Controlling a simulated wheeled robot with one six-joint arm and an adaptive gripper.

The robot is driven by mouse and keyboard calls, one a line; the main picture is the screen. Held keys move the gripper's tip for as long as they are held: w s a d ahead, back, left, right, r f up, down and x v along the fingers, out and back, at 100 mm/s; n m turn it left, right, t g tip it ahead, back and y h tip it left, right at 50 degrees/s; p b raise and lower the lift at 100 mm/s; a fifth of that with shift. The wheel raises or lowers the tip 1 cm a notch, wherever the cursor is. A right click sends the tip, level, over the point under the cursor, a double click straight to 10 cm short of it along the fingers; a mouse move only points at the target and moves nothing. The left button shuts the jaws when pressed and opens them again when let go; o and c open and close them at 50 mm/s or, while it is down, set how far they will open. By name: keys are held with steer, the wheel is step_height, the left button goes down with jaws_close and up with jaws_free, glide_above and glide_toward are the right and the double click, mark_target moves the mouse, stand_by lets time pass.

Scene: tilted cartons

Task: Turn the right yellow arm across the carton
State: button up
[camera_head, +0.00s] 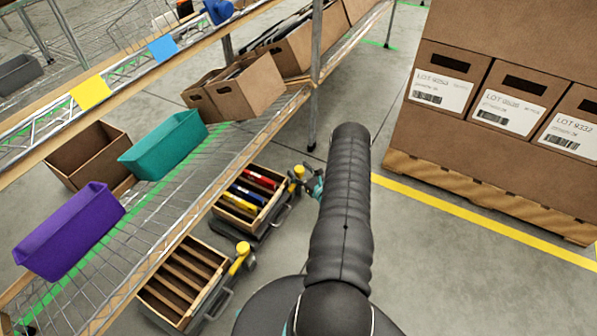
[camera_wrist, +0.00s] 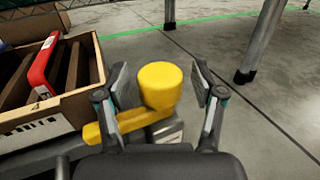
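The far carton (camera_head: 262,217) sits tilted on a dark grey stand beside the shelf and holds red, blue and yellow items. In the wrist view this carton (camera_wrist: 83,103) is at the left, with a red item (camera_wrist: 43,72) inside. A yellow arm (camera_wrist: 106,127) with a thick round knob (camera_wrist: 160,88) stands beside the carton; the knob also shows in the head view (camera_head: 297,172). My gripper (camera_wrist: 161,76) is open with one finger on each side of the knob. My arm partly hides the gripper in the head view.
A near carton (camera_head: 147,289) with empty slots has its own yellow knob (camera_head: 240,256). A wire shelf (camera_head: 150,218) with bins runs along the left. Metal shelf posts (camera_wrist: 258,45) stand beyond the gripper. Stacked boxes (camera_head: 480,160) stand right; floor between is clear.

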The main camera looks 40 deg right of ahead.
steer(key=shift+s, duration=0.1)
steer(key=s, duration=1.2)
steer(key=shift+d+f, duration=0.1)
